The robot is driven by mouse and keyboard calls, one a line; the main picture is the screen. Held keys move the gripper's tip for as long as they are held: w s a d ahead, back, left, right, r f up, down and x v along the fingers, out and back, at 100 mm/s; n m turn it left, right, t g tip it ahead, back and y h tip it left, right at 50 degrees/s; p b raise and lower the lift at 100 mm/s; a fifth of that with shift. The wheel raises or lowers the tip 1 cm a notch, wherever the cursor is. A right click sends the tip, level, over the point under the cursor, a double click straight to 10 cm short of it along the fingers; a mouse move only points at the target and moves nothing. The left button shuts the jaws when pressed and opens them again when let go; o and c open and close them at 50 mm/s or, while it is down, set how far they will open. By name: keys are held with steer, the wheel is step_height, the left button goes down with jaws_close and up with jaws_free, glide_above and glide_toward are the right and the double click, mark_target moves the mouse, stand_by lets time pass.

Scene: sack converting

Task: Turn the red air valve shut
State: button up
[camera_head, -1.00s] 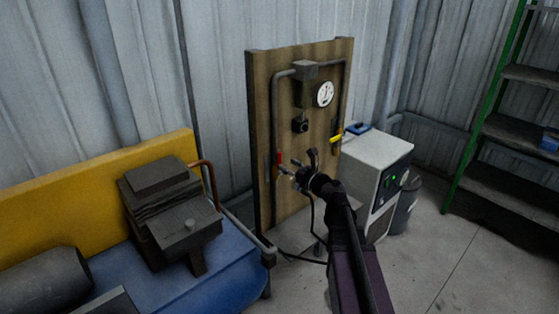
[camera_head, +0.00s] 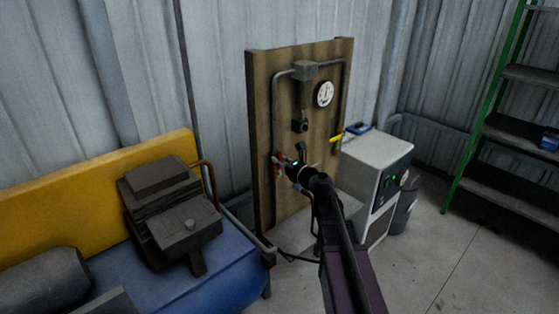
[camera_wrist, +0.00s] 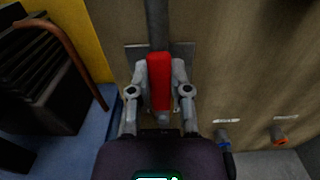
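The red air valve handle (camera_wrist: 159,80) stands upright in the wrist view, in line with the grey pipe (camera_wrist: 157,25) above it. My gripper (camera_wrist: 160,72) has one finger on each side of the handle, and both fingers appear to press against it. In the head view, my gripper (camera_head: 285,164) is at the lower left of the wooden panel (camera_head: 327,80). It covers most of the valve there, and only a bit of red (camera_head: 277,156) shows beside it.
A gauge (camera_head: 324,93) and a yellow handle (camera_head: 336,138) are on the panel. A white machine (camera_head: 370,160) stands to the right. A dark block-like machine (camera_head: 170,205) sits on the blue bench (camera_head: 225,275) to the left. Blue (camera_wrist: 223,143) and orange (camera_wrist: 280,139) fittings are low on the panel.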

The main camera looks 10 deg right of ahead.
steer(key=shift+w+d, duration=0.1)
steer(key=shift+d, duration=0.1)
jaws_close()
steer(key=shift+d+m, duration=0.15)
steer(key=shift+m, duration=0.25)
steer(key=shift+w+d+f+m, duration=0.1)
steer(key=shift+w+d+m, duration=0.15)
steer(key=shift+m, duration=0.55)
steer(key=w+d+f+m+b, duration=0.2)
steer(key=f+m+b, duration=0.3)
steer(key=m, duration=0.9)
steer(key=shift+d, duration=0.75)
steer(key=shift+w, duration=0.1)
steer(key=shift+d, duration=0.15)
